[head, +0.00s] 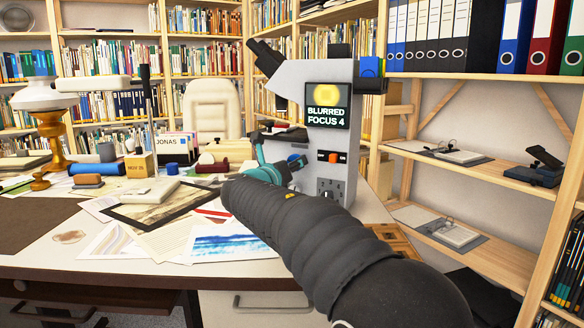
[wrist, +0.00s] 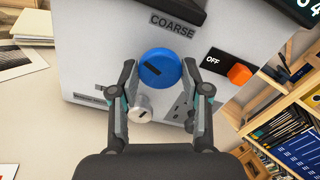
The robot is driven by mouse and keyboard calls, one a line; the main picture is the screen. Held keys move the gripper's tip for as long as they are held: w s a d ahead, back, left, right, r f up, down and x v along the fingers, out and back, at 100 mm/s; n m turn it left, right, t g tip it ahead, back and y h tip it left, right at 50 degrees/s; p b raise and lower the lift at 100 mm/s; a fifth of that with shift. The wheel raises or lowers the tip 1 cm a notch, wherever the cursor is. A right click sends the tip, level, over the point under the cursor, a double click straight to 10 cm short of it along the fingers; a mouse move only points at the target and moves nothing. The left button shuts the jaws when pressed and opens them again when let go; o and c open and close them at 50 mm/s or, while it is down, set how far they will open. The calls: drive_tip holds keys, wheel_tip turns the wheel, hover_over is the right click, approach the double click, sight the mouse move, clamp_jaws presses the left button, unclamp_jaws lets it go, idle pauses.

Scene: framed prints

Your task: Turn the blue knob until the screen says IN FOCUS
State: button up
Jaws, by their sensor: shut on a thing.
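The grey microscope (head: 338,165) stands on the desk, its screen (head: 327,105) reading "BLURRED FOCUS 4". The blue knob (wrist: 158,66) is on its front panel under the word COARSE. A dark slot mark on the knob is tilted. My gripper (wrist: 160,74) is shut on the knob, one finger on each side. A smaller silver knob (wrist: 139,105) sits just below, between the fingers. In the head view my gripper (head: 277,168) reaches the panel, and the blue knob (head: 297,160) shows only partly behind it.
An orange switch (wrist: 239,74) is close to the right finger. Prints (head: 228,243) and a framed picture (head: 143,205) lie on the desk left of my arm. A brass-based lamp (head: 52,130) stands at the far left. Shelves (head: 480,172) are at right.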

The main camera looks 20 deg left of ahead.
drive_tip(key=m+b, duration=0.5)
drive_tip(key=m, duration=0.6)
drive_tip(key=shift+b, duration=0.4)
idle(0.3)
drive_tip(key=o, duration=1.1)
drive_tip(key=shift+o, duration=0.2)
drive_tip(key=s+a, duration=0.1)
drive_tip(key=s, duration=1.1)
